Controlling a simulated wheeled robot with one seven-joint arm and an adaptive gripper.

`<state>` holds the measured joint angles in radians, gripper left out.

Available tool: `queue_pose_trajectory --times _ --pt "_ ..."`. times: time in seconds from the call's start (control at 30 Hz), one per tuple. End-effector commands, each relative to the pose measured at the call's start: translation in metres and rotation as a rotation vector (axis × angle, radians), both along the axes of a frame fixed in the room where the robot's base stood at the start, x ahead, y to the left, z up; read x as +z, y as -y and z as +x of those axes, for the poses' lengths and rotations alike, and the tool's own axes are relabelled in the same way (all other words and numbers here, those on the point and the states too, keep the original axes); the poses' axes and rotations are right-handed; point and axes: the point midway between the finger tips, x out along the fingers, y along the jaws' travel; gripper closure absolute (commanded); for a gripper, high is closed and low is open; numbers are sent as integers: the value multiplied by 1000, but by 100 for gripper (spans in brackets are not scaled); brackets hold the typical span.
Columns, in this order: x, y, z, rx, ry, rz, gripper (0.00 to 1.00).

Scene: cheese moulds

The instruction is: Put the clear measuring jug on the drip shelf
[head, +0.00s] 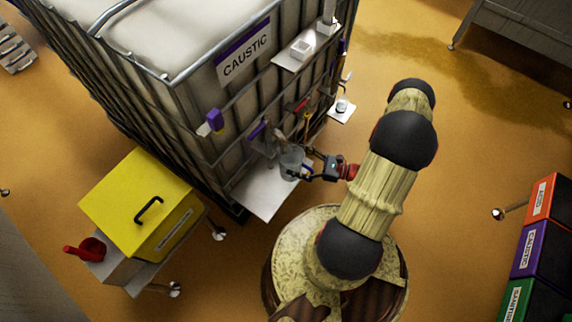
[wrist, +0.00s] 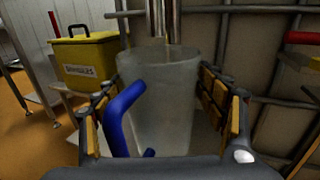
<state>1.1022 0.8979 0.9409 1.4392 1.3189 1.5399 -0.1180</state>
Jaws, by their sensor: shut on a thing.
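The clear measuring jug (head: 291,160) is upright in front of the caustic tank. In the wrist view the jug (wrist: 165,90) fills the middle, with a blue handle on its near side. My gripper (head: 304,164) has its fingers on both sides of the jug and is shut on it. In the wrist view the gripper (wrist: 158,95) shows orange-padded fingers left and right of the jug. A low white plate (head: 262,192), which looks to be the drip shelf, juts from the tank's foot. The jug overlaps its right rear part; I cannot tell whether they touch.
The caged tank (head: 200,95) labelled CAUSTIC stands behind, with a metal pipe (wrist: 158,18) close behind the jug. An upper shelf (head: 285,62) and a small side shelf (head: 342,108) stick out. A yellow-lidded bin (head: 140,205) stands left of the plate. The front of the plate is clear.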

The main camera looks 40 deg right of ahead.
Motion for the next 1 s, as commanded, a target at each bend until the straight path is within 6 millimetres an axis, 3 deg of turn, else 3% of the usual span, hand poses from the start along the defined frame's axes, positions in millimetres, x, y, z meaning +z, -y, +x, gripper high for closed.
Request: queue_pose_trajectory --times 0.13,0.4,0.6,1.0 --pt "0 -13 16 2 2 -1 57" --pt "-2 -24 26 1 1 -1 57" --pt "-34 -22 25 -1 1 -1 57" --pt "-38 -22 26 -1 1 -2 57"
